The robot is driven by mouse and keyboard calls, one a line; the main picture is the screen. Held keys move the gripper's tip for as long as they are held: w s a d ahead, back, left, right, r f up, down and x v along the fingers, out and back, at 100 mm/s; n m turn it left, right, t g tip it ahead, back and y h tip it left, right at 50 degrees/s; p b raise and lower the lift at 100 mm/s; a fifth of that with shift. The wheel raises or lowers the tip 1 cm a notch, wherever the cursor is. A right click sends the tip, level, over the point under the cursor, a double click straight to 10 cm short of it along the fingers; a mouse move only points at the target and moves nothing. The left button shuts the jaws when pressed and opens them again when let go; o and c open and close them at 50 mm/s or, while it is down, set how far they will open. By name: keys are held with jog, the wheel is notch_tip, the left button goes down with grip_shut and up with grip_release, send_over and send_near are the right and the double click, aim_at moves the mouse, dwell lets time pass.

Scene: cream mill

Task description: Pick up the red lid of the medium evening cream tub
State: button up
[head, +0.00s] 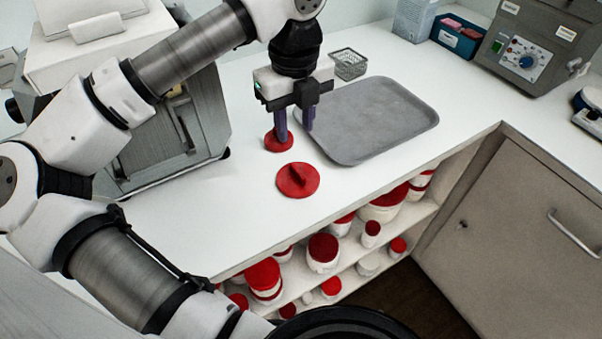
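Two red lids lie on the white counter in the head view. The smaller red lid (273,146) is behind, and the larger red lid (298,182), with a raised ridge handle across its top, is nearer the front edge. No label shows which one belongs to the medium evening cream tub. My gripper (295,136) points down with its two dark fingers apart and nothing between them. Its left finger overlaps the smaller lid in the picture and hides part of it. Whether it touches the lid I cannot tell. The larger lid lies clear in front of the fingers.
A grey tray (372,152) lies empty right of my gripper. A wire basket (349,68) stands behind it. A grey machine (185,137) stands at left. Several red-lidded tubs (323,251) fill shelves below the counter. A cabinet (515,210) is at right.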

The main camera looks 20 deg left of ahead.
send_over(298, 170)
jog(key=f, duration=0.2)
jog(key=f+p, duration=0.1)
jog(key=f, duration=0.2)
jog(key=shift+s+a+f, duration=0.1)
jog(key=shift+a+f, duration=0.1)
jog(key=shift+f, duration=0.05)
jog(key=shift+d+f+p, duration=0.2)
jog(key=shift+f+p, duration=0.9)
jog(key=shift+f, duration=1.7)
grip_shut()
